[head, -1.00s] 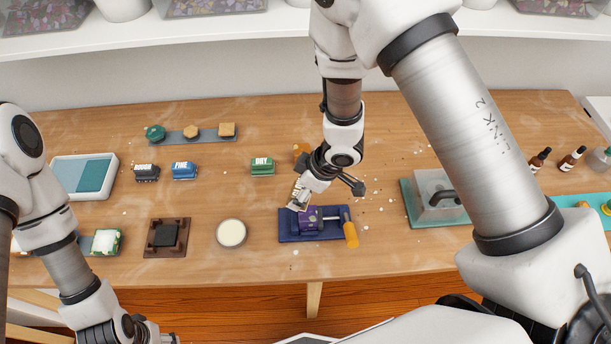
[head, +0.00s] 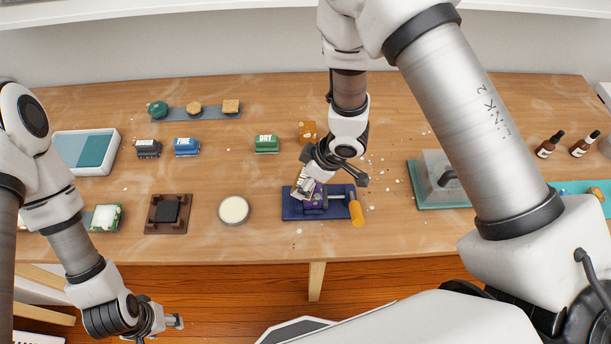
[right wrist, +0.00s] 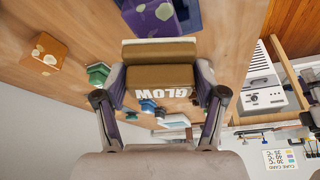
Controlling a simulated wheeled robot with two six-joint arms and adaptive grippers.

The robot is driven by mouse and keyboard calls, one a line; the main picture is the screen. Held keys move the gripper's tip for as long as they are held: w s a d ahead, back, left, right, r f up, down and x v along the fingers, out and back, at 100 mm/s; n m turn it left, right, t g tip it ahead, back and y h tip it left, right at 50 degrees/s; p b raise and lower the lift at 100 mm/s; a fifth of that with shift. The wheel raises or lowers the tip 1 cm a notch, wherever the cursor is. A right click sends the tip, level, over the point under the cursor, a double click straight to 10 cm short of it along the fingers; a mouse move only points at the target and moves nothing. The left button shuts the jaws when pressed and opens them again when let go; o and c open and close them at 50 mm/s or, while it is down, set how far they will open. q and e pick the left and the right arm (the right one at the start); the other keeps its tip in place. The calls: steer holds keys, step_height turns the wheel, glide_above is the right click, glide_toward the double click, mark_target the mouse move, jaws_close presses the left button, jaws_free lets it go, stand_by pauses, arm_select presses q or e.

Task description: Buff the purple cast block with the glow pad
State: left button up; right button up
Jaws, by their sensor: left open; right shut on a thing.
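The purple cast block (head: 316,195) sits in the blue vise (head: 296,209) with an orange handle, near the table's front edge. In the right wrist view the purple block (right wrist: 151,13) shows at the top, with pale round patches on its face. My right gripper (right wrist: 160,85) is shut on the glow pad (right wrist: 150,77), a brown block with white GLOW lettering and a paler face. In the head view my right gripper (head: 306,184) is over the block's left part; I cannot tell whether the pad touches it. My left gripper (head: 176,322) is open and empty, off the table's front edge.
Green (head: 266,144), blue (head: 187,146) and black (head: 148,148) labelled pads stand at the back left. An amber block (head: 308,131) is behind the vise. A round pale dish (head: 234,210) stands left of the vise. Dropper bottles (head: 549,145) stand at the right.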

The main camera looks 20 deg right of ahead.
mark_target(316, 189)
steer(key=shift+o, duration=1)
steer(key=c, duration=0.6)
steer(key=shift+o, duration=0.2)
steer(key=shift+f+b, duration=0.8)
steer(key=shift+f, duration=0.2)
steer(key=shift+s+d+b, duration=0.25)
steer(key=shift+d+b, duration=0.1)
steer(key=shift+d, duration=0.3)
steer(key=shift+s+d+b, duration=0.2)
steer(key=shift+d+b, duration=0.05)
steer(key=shift+d, duration=0.4)
steer(key=shift+s+d+b, duration=0.2)
steer(key=shift+d, duration=0.4)
steer(key=shift+r, duration=0.1)
